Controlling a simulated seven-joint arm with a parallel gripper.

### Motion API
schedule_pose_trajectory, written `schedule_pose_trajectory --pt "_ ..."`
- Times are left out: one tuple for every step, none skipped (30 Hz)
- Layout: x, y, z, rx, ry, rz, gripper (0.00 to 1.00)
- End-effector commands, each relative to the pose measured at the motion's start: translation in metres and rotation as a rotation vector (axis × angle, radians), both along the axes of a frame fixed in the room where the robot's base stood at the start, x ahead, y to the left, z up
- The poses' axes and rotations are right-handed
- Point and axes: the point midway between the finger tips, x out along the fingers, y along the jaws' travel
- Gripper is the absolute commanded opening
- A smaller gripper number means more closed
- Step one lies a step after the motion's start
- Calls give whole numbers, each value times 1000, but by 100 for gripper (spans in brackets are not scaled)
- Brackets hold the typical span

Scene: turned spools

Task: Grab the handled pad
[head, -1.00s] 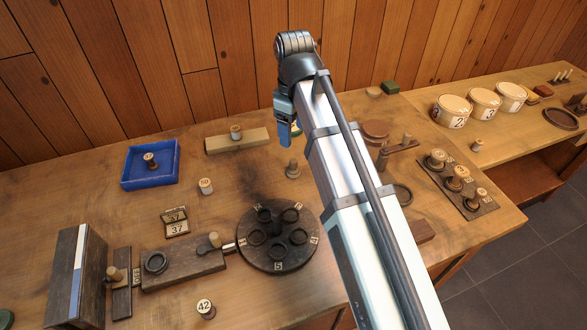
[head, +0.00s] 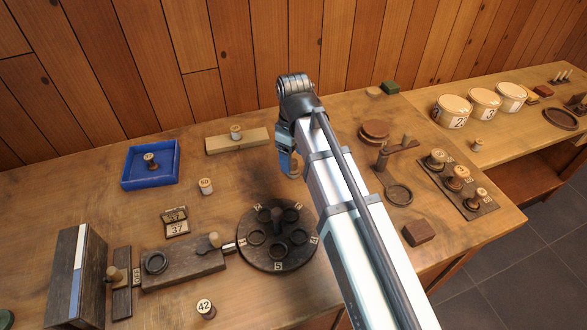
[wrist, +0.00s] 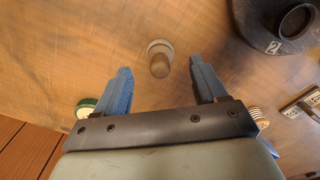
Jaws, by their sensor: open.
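In the wrist view, a small upright piece with a round pale base and a brown knob on top, which looks like the handled pad (wrist: 159,59), stands on the bench. My gripper (wrist: 161,68) is open, its two blue fingers on either side of the knob in that picture. The knob lies between the fingertip lines, and I see no contact. How far below the fingertips it is, I cannot tell. In the head view my gripper (head: 290,163) hangs over the middle of the bench, and my arm hides the piece.
A dark round turntable (head: 277,262) stands close by, toward the front. A numbered spool (head: 206,186) and a pale block with a spool (head: 237,140) stand left of my gripper.

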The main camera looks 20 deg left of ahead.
Motion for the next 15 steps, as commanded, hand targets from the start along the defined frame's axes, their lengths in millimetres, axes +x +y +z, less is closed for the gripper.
schedule_pose_trajectory --pt "-1 -1 -6 -1 1 0 71" --pt "-1 -1 -9 -2 2 0 71" --pt "-1 -1 -14 -2 2 0 71" --pt "-1 -1 -17 -2 2 0 71" --pt "-1 -1 -21 -2 2 0 71" --pt "-1 -1 -26 -2 1 0 71" --pt "-1 0 -30 -2 2 0 71" --pt "-1 -1 -33 -2 2 0 71" --pt "-1 0 -37 -2 2 0 71" --pt "-1 0 -39 -1 1 0 71" --pt "-1 0 -41 -1 1 0 71" --pt "0 0 -43 0 0 0 71" --pt "0 0 -43 0 0 0 71" --pt "0 0 -44 0 0 0 71" --pt "0 0 -44 0 0 0 71"
